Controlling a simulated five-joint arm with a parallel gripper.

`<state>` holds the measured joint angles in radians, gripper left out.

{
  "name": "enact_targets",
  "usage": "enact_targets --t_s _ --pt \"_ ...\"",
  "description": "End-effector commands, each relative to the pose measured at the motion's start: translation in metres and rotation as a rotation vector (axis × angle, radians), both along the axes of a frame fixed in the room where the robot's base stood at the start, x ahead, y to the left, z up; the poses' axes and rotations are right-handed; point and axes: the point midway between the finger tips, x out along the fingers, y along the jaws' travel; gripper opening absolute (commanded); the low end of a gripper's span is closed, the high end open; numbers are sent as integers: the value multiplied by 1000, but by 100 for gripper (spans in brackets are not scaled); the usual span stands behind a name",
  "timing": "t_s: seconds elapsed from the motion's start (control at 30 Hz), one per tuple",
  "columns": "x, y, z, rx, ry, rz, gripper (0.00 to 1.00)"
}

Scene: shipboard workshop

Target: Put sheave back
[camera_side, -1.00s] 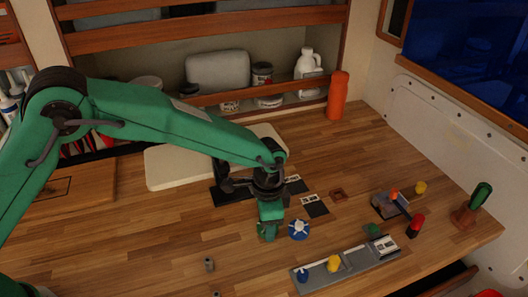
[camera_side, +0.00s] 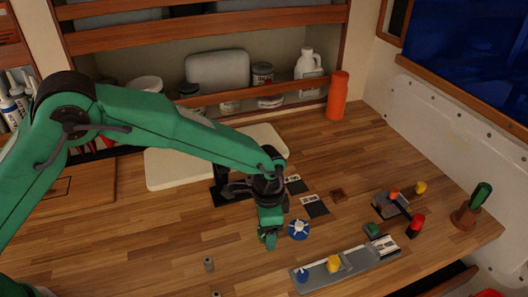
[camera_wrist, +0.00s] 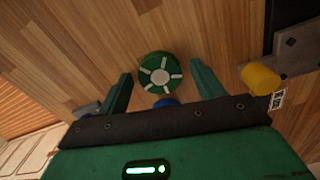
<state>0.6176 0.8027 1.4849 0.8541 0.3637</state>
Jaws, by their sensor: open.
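In the wrist view, a round green disc with white spokes (camera_wrist: 160,72) lies on the wood between and just beyond the fingertips. It looks like a sheave. My gripper (camera_wrist: 160,80) is open and empty, with one green finger on each side of the disc. A bit of something blue (camera_wrist: 165,102) shows behind it, mostly hidden by my gripper's body. In the side view, my gripper (camera_side: 269,243) is low over the bench, left of a blue disc with white spokes (camera_side: 299,230). The green disc cannot be made out there.
A grey tray (camera_side: 315,273) at the front right holds blue, yellow and green pieces. A dark plate (camera_side: 382,212) with coloured knobs and a red piece (camera_side: 416,226) are farther right. Grey stubs (camera_side: 209,264) stand front left. Dark label cards (camera_side: 316,207) lie behind the blue disc.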

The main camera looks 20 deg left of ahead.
Motion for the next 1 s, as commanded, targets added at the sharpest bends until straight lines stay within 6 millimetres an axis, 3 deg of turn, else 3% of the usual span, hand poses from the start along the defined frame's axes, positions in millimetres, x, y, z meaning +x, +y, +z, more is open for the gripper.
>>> enact_targets --t_s 0.37,1.0 --pt "1 0 18 -2 -2 0 67" --pt "0 0 111 -2 -2 0 67"
